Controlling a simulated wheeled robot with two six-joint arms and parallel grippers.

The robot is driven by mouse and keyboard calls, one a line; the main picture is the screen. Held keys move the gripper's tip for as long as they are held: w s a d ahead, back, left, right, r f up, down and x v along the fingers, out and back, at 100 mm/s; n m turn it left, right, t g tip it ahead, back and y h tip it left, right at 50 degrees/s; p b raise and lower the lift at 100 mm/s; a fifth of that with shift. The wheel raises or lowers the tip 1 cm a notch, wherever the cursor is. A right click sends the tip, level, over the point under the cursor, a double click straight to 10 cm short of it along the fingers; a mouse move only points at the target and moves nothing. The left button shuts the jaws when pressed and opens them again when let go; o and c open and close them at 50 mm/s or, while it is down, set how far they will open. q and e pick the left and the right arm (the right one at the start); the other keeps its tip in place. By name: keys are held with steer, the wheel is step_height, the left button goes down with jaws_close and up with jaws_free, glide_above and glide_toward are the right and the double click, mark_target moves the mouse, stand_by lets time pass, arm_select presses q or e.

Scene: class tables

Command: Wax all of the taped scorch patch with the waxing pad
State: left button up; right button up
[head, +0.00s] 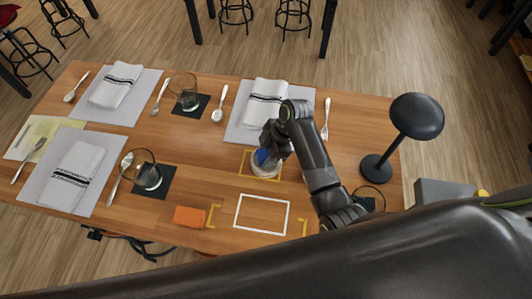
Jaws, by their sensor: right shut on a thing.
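My right gripper (268,152) comes in from the right and is shut on a round pad with a blue top and pale rim (263,168), which I take for the waxing pad. The pad is at the yellow square outline (243,177); I cannot tell whether it touches the table. A white tape rectangle (237,212) lies nearer on the table (150,215), left of my right forearm, with bare wood showing inside it. No scorch can be made out there. My left gripper is not in view.
An orange block (189,216) lies left of the white rectangle, by a yellow bracket mark (211,216). A black lamp (415,117) stands right of my arm. Two glasses (145,173) (186,92), folded napkins (75,175) and cutlery fill the left and back.

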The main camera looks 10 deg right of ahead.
mark_target(266, 154)
steer(key=shift+s+f, duration=0.1)
steer(key=shift+f, duration=0.05)
stand_by(1.3)
steer(key=shift+r, duration=3.6)
steer(key=shift+f, duration=0.1)
